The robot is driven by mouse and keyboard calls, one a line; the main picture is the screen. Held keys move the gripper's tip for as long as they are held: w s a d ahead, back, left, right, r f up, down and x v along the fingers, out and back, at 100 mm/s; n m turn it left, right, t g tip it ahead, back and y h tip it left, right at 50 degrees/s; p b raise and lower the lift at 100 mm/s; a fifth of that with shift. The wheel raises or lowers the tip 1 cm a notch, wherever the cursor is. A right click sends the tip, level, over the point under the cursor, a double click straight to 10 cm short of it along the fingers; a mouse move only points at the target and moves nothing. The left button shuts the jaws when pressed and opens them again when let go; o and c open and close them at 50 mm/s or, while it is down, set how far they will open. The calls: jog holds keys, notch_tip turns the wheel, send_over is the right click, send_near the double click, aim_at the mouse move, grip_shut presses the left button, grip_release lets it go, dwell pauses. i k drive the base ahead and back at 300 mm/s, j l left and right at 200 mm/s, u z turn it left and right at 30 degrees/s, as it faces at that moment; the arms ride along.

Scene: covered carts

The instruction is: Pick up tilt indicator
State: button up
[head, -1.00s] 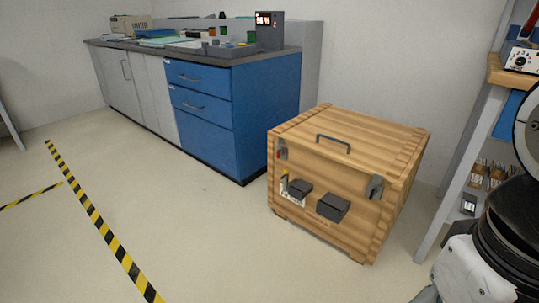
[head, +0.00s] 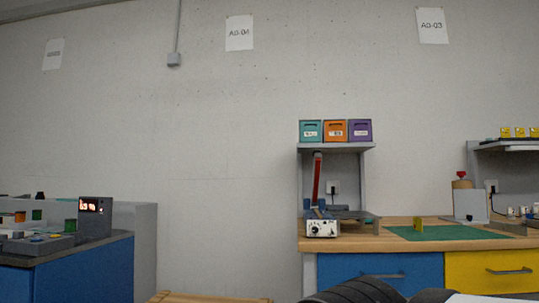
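I cannot make out a tilt indicator in the current head view. Only the top edge of the wooden crate (head: 205,298) shows at the bottom of the picture; its front face, with the devices mounted on it, is out of frame. Black and white rounded parts of my own arm show at the bottom, right of centre. My gripper is not in view.
A workbench (head: 390,237) with blue and yellow drawers stands at the right, with a green mat (head: 447,233) and a shelf of coloured bins (head: 335,130). A blue cabinet (head: 75,270) with a digital-display device (head: 95,218) stands at the left. Bare wall fills the middle.

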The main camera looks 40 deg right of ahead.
aim_at(520, 133)
jog(key=z, duration=2.45)
